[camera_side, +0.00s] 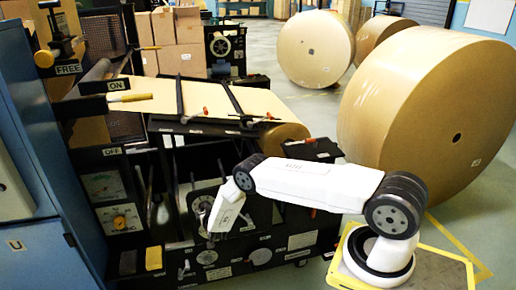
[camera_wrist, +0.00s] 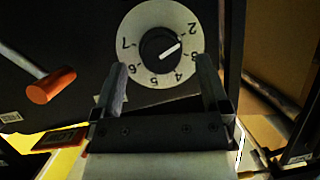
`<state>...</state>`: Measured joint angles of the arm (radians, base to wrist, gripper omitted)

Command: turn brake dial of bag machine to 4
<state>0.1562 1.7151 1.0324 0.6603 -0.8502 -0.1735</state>
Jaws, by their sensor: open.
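The brake dial (camera_wrist: 132,25) is a white disc with black numbers, from 2 to 7 in view, on a dark panel in the wrist view. Its black round knob (camera_wrist: 152,46) has a white pointer aimed to the upper right, between 2 and 3. My gripper (camera_wrist: 161,62) is open, with its two fingers apart at the lower left and lower right of the dial. Nothing is between the fingers but the view of the dial and knob. In the side view, my gripper is low at the front of the black bag machine (camera_side: 108,172); contact with the knob cannot be told.
An orange-tipped lever (camera_wrist: 52,86) sticks out left of the dial. In the side view, a blue cabinet (camera_side: 30,110) stands at the left. A large kraft roll (camera_side: 425,110) stands behind my arm at the right. Open floor lies between the rolls and the machine.

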